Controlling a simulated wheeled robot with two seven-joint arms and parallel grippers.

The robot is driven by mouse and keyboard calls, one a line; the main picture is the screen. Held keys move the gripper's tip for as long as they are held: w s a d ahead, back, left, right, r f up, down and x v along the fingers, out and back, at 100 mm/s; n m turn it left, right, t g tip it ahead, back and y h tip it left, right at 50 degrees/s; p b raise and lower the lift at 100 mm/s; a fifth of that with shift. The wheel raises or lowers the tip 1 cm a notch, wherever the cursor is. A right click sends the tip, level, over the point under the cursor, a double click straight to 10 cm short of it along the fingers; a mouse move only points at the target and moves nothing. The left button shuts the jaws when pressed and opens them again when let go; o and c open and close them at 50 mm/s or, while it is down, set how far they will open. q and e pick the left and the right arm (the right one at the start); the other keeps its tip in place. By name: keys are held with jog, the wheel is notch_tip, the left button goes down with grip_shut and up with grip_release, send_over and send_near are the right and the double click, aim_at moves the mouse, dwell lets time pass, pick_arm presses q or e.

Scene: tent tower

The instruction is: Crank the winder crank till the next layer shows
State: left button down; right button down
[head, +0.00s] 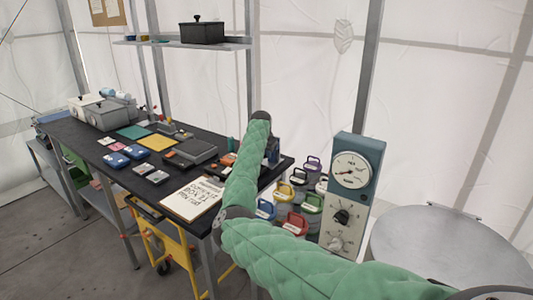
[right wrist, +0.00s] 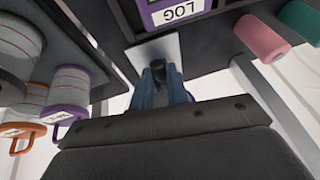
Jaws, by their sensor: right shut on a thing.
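My right arm, in green padding, reaches across the head view to the right end of the dark workbench (head: 95,135). My right gripper (head: 272,152) is mostly hidden there behind the arm. In the right wrist view its blue fingers (right wrist: 165,88) are closed around a dark rounded knob (right wrist: 172,72), which looks like the handle of the winder crank. A pale plate (right wrist: 142,54) lies just beyond the fingers. The rest of the winder and any layer on it cannot be made out. My left gripper is in neither view.
Reels with coloured handles (head: 291,222) stand right of the bench, beside a gauge panel (head: 352,170). A round metal table (head: 445,245) is at the right. A clipboard (head: 192,200) lies on the bench's near edge. A purple box marked LOG (right wrist: 180,12) is close beyond the gripper.

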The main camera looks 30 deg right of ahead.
jog(key=shift+t+y, duration=0.3)
jog(key=shift+t, duration=0.3)
jog(key=shift+w+m+t, duration=0.15)
jog(key=shift+m+t, duration=0.15)
jog(key=shift+t, duration=0.3)
jog(key=shift+w+a+t+y, duration=0.15)
jog(key=shift+t+y, duration=0.35)
jog(key=shift+t, duration=0.4)
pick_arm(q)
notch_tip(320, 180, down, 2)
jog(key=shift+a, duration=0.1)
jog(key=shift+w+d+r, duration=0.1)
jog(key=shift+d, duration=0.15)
pick_arm(e)
jog(key=c, duration=1.4)
grip_release()
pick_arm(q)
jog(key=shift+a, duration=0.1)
pick_arm(e)
jog(key=shift+o, duration=0.2)
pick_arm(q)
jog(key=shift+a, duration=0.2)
